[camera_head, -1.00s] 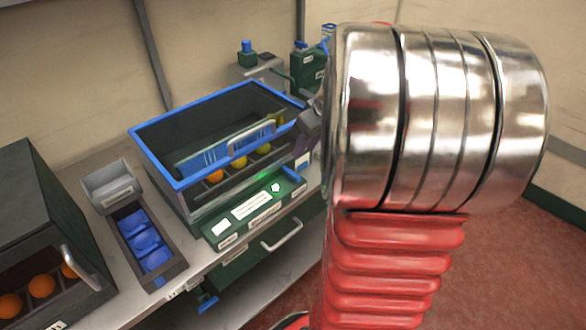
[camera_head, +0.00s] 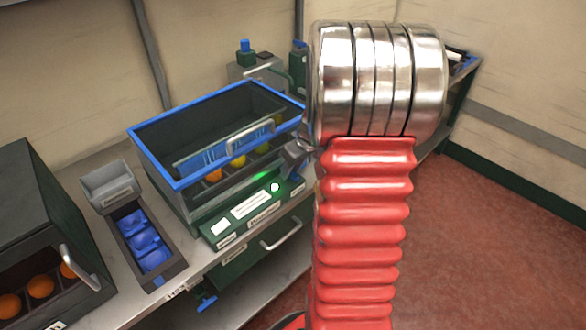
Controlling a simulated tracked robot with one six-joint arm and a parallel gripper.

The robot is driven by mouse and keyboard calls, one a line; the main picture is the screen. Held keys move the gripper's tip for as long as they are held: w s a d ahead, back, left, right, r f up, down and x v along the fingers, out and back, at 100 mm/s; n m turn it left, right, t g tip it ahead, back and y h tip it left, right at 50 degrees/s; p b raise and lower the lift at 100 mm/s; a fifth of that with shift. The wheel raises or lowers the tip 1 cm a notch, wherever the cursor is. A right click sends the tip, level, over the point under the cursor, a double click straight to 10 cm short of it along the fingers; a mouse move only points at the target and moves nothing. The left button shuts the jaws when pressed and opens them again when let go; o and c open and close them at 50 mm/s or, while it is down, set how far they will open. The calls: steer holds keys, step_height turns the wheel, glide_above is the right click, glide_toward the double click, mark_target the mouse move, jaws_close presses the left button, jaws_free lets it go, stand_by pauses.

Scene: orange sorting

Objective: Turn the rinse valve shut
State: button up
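No label that I can read names the rinse valve. A blue handle (camera_head: 207,302) that looks like a valve juts out under the front edge of the bench, left of the drawer handle. A blue knob (camera_head: 245,46) also tops a grey container at the back, and I cannot tell which is the rinse valve. My gripper (camera_head: 290,160) shows only as a small dark grey part beside the right end of the green panel. My red and steel arm hides the rest. Whether it is open or touches anything cannot be seen.
A blue-rimmed bin (camera_head: 150,150) with orange and yellow fruit stands behind the green panel (camera_head: 250,205). A tray of blue pieces (camera_head: 170,272) and a dark cabinet (camera_head: 35,210) with oranges stand left. A drawer handle (camera_head: 282,236) juts out in front. Red floor at right is clear.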

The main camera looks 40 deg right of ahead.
steer(key=shift+w+f, duration=0.1)
steer(key=shift+f, duration=0.25)
steer(key=shift+c, duration=0.2)
